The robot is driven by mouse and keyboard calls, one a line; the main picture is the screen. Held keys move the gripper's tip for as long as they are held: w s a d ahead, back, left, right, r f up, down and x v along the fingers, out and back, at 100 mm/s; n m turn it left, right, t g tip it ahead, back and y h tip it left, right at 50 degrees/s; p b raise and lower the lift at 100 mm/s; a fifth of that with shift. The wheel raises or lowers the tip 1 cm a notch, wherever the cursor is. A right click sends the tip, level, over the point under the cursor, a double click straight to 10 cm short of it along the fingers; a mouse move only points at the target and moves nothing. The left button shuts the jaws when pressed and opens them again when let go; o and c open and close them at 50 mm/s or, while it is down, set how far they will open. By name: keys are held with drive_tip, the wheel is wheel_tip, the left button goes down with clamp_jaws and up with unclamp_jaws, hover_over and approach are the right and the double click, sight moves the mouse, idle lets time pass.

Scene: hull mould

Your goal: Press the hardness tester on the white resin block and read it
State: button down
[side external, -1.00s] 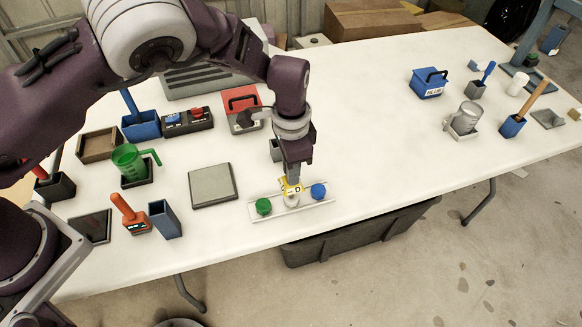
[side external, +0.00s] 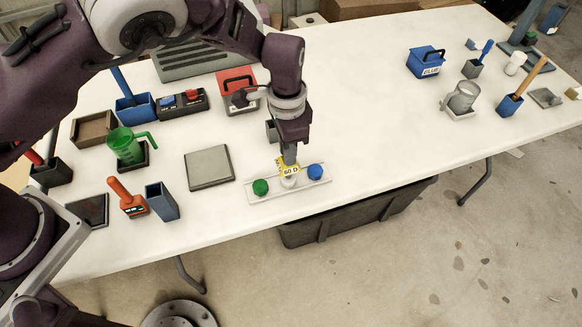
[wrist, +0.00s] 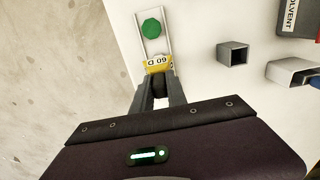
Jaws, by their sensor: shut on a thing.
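My gripper (side external: 289,158) points down and is shut on the yellow hardness tester (side external: 290,170), whose face reads "60 D". The tester also shows between my fingertips in the wrist view (wrist: 159,65), with its reading upside down. Below the tester, the white resin block (side external: 289,183) sits in the middle of a pale tray (side external: 256,198), mostly covered by the tester. The tester appears to touch the block's top; the contact itself is hard to see. A green block (side external: 260,187) sits to its left and a blue block (side external: 315,172) to its right.
A grey flat plate (side external: 209,167) lies left of the tray. A blue upright holder (side external: 162,202) and an orange handheld device (side external: 128,200) stand farther left. A red-topped container (side external: 238,88) is behind.

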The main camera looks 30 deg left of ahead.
idle(0.3)
drive_tip(key=shift+r, duration=2.55)
